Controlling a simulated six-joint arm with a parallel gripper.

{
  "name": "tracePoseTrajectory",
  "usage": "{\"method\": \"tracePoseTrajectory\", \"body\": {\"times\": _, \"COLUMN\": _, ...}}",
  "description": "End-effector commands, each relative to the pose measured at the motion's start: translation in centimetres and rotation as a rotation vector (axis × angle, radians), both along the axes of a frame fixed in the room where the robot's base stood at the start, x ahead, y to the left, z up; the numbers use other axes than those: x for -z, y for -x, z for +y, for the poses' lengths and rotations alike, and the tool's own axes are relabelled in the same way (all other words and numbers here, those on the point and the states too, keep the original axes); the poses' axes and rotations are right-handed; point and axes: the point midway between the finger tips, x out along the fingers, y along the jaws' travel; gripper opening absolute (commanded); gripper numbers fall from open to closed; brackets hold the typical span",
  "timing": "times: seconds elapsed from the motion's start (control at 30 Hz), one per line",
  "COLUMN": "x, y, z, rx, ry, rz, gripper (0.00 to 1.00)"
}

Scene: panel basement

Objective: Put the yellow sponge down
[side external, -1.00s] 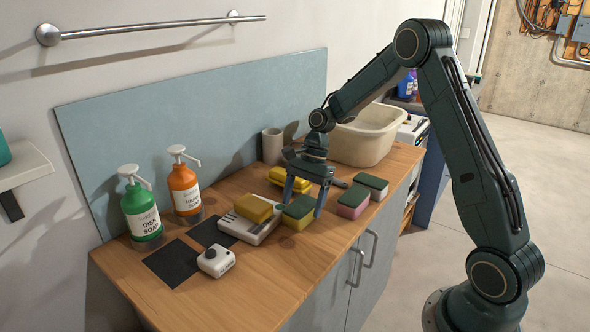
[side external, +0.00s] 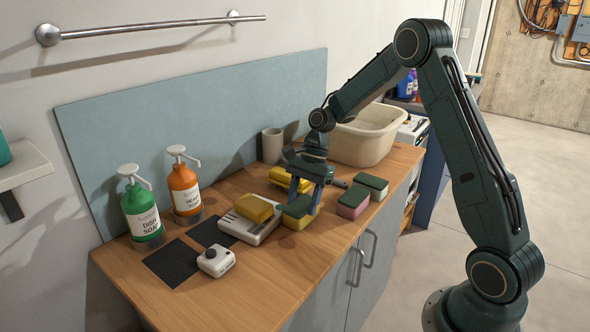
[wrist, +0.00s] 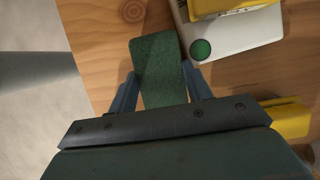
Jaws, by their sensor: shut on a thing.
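A yellow sponge with a green top (side external: 299,214) is at the front part of the wooden counter, just right of a white flat device. It looks level and appears to rest on the counter. My gripper (side external: 305,195) is over it with its fingers down on both sides, shut on it. In the wrist view the sponge's green face (wrist: 158,68) lies between the fingertips (wrist: 160,85). The fingers partly hide its sides in the side view.
A yellow item (side external: 290,178) lies behind my gripper. Pink-and-green (side external: 352,203) and dark green-topped (side external: 371,186) sponges stand to the right. Two soap bottles, dark mats (side external: 172,263) and a small white box (side external: 216,261) are left.

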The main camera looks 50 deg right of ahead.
Motion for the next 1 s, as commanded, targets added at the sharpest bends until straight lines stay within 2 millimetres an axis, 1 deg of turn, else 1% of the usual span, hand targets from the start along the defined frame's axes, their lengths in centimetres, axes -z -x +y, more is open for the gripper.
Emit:
{"method": "tracePoseTrajectory", "body": {"times": 0.17, "x": -1.6, "y": -0.1, "z": -0.1, "rx": 0.001, "ry": 0.002, "rz": -0.006, "gripper": 0.25}}
{"method": "tracePoseTrajectory", "body": {"times": 0.27, "x": -2.9, "y": -0.1, "z": -0.1, "rx": 0.000, "ry": 0.002, "rz": -0.007, "gripper": 0.25}}
{"method": "tracePoseTrajectory", "body": {"times": 0.5, "x": -6.6, "y": -0.1, "z": -0.1, "rx": 0.001, "ry": 0.002, "rz": -0.007, "gripper": 0.25}}
{"method": "tracePoseTrajectory", "body": {"times": 0.7, "x": -9.0, "y": -0.1, "z": -0.1, "rx": 0.000, "ry": 0.001, "rz": -0.005, "gripper": 0.25}}
{"method": "tracePoseTrajectory", "body": {"times": 0.83, "x": -9.8, "y": -0.1, "z": 0.0, "rx": 0.001, "ry": 0.001, "rz": -0.004, "gripper": 0.25}}
{"method": "tracePoseTrajectory", "body": {"times": 1.0, "x": -10.0, "y": -0.1, "z": 0.0, "rx": 0.001, "ry": 0.001, "rz": -0.003, "gripper": 0.25}}
